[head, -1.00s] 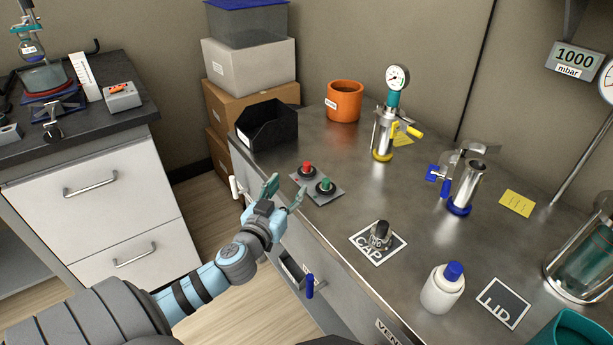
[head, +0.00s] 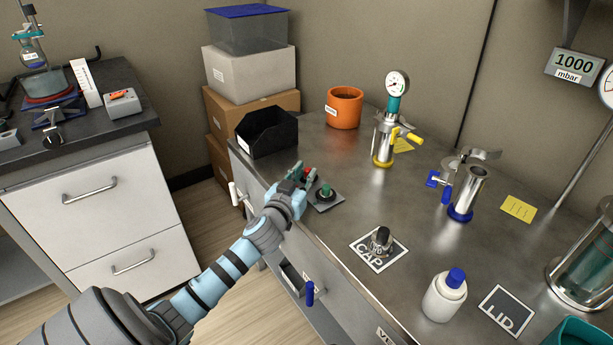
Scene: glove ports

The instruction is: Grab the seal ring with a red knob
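The seal ring with a red knob (head: 307,171) sits at the far end of a grey plate on the steel bench, in the head view. It is mostly hidden by my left gripper (head: 304,174), whose fingers are at the red knob, one on each side in the picture. I cannot tell whether they touch it or have closed on it. A second ring with a green knob (head: 325,191) sits on the near part of the same plate (head: 328,205), just right of my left gripper. My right gripper is not in view.
A black open bin (head: 267,133) stands just behind the plate. An orange pot (head: 344,107), a gauge fitting (head: 384,140) and a steel clamp fitting (head: 466,192) stand farther right. A knob lies on the CAP mat (head: 367,257). The bench between them is clear.

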